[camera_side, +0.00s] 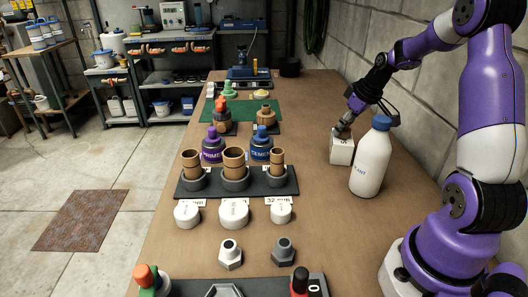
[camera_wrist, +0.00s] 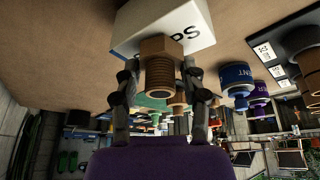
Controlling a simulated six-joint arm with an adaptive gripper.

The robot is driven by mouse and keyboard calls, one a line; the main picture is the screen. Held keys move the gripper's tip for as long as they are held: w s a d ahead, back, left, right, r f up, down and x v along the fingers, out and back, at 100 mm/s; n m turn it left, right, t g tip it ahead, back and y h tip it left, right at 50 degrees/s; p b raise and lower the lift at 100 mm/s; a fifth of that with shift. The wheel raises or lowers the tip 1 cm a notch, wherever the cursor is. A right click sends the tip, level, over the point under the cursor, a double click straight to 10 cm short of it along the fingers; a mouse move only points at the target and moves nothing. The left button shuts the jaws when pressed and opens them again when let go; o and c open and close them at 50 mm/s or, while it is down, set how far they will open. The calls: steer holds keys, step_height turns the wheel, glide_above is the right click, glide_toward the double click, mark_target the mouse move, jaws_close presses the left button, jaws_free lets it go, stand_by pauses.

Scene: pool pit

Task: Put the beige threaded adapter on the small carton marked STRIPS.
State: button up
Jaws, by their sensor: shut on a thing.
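The beige threaded adapter (camera_wrist: 159,76) is between the two fingers of my gripper (camera_wrist: 159,68) in the wrist view, its thread toward the camera and its hex end toward the carton. My gripper (camera_side: 343,128) is shut on the adapter right at the carton's top. In the side view the fingers largely hide the adapter. I cannot tell whether the adapter touches the carton.
A white bottle with a blue cap (camera_side: 370,160) stands close to the carton's right. A dark rack (camera_side: 237,186) with brown pipe pieces is to the left, with white caps (camera_side: 234,213) in front. Bare bench lies between rack and carton.

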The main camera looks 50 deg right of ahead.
steer(key=o, duration=1.1)
steer(key=shift+f, duration=0.15)
steer(key=shift+o, duration=0.2)
steer(key=v, duration=1.1)
steer(key=w+a+r, duration=0.1)
steer(key=a+r, duration=0.2)
steer(key=a, duration=0.9)
steer(key=s+a+f, duration=0.1)
steer(key=s+a, duration=0.2)
steer(key=a, duration=0.3)
steer(key=s+a+f+t, duration=0.1)
steer(key=s+a, duration=0.2)
steer(key=a, duration=0.3)
steer(key=shift+s+a+f, duration=0.3)
steer(key=shift+s+f, duration=0.05)
steer(key=shift+f, duration=0.05)
